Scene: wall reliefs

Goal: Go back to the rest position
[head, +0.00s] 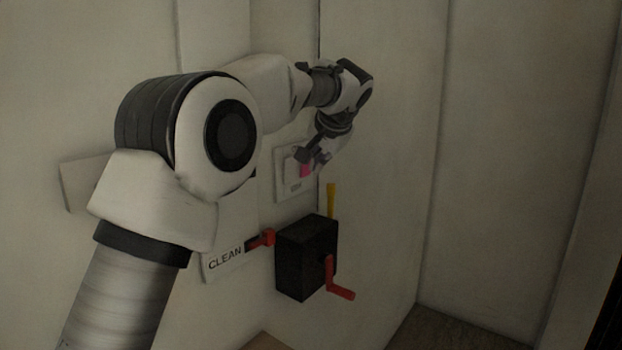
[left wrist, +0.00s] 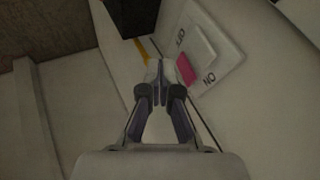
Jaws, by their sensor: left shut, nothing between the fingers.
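My left gripper (head: 318,157) is raised in front of the wall, at a white switch plate (head: 292,186) with a pink part (head: 305,171). In the left wrist view the gripper (left wrist: 159,68) is shut with nothing between its fingers. Its tips are beside the pink part (left wrist: 185,69) of the plate; I cannot tell whether they touch it. The plate (left wrist: 225,70) carries lettering that reads OFF and ON, and a white raised block. My left arm crosses the head view from the lower left. My right gripper is in neither view.
Below the gripper a black box (head: 300,268) with a red crank (head: 339,291) juts from the wall. A yellow bar (head: 331,201) stands above it. A plate marked CLEAN (head: 225,259) with a red-tipped lever (head: 267,238) is to its left. The right side is clear.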

